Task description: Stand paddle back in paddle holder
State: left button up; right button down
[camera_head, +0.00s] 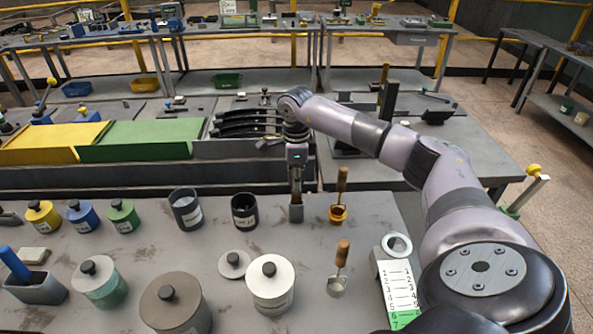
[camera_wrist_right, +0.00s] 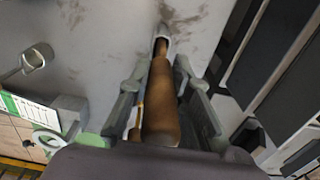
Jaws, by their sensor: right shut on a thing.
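The paddle has a brown wooden handle (camera_wrist_right: 161,105), seen close up in the right wrist view. My right gripper (camera_head: 296,190) is shut on this handle and points down over the grey table. A small grey part (camera_head: 296,213), seemingly the paddle's lower end, shows below the fingers in the head view; whether it touches the table I cannot tell. In the wrist view the far end of the paddle (camera_wrist_right: 162,38) looks pale. I cannot tell for certain which thing is the paddle holder. My left gripper is not in view.
An orange-cupped wooden-handled tool (camera_head: 338,213) and a grey-cupped one (camera_head: 338,286) stand right of the gripper. Open black cups (camera_head: 244,212) and lidded jars (camera_head: 270,290) stand left. A grey box (camera_head: 40,290) holds a blue handle. A numbered card (camera_head: 400,290) lies right.

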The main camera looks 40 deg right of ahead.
jog(key=shift+f, duration=0.2)
jog(key=c, duration=1.4)
grip_release()
jog(key=shift+o, duration=0.4)
jog(key=o, duration=0.4)
jog(key=shift+r+p, duration=2.4)
jog(key=shift+r, duration=1.15)
